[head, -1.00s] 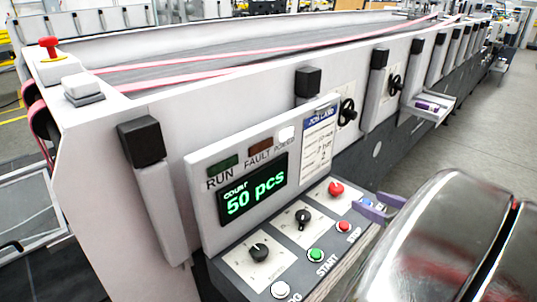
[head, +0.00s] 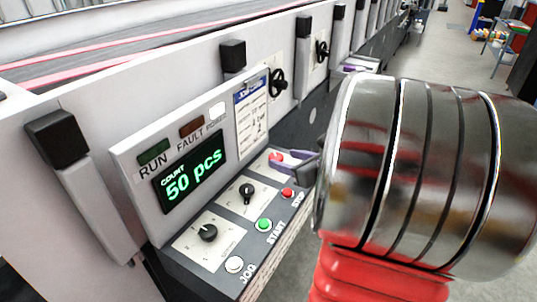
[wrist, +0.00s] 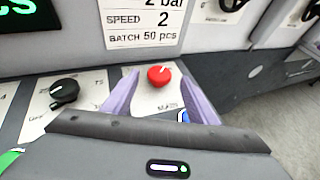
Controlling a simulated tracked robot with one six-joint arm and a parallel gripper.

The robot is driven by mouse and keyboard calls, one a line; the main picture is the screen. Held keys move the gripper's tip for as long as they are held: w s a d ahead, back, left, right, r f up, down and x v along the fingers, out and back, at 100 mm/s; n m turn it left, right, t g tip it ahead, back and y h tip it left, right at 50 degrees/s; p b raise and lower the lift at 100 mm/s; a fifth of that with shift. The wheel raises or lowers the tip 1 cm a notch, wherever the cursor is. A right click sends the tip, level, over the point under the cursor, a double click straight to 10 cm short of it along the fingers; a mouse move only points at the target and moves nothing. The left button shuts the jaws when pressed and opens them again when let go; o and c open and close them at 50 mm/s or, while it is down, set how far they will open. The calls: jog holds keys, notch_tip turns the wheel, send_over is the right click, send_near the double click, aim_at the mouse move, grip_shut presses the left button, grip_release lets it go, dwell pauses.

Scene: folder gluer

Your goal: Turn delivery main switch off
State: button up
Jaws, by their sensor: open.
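The red rotary knob (head: 276,156) sits on a white plate at the far right of the sloped control panel. In the wrist view the red knob (wrist: 159,76) shows a short white pointer line slanting up to the right; the small lettering below it is not clearly readable. My gripper (wrist: 160,73) is open, with one purple finger on each side of the knob in that view. Whether the fingers touch it cannot be told. In the head view my gripper (head: 294,160) is right at the knob, partly covering it.
A black knob (head: 247,191) is left of the red one, with another black knob (head: 208,232) farther left. Red stop (head: 288,193), green start (head: 264,225) and white jog (head: 234,264) buttons line the front edge. The display (head: 191,174) reads 50 pcs.

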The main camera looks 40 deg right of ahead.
aim_at(277, 157)
jog(key=shift+x, duration=1.85)
jog(key=c, duration=0.9)
jog(key=shift+a, duration=0.25)
jog(key=shift+c, duration=0.6)
jog(key=shift+d, duration=0.15)
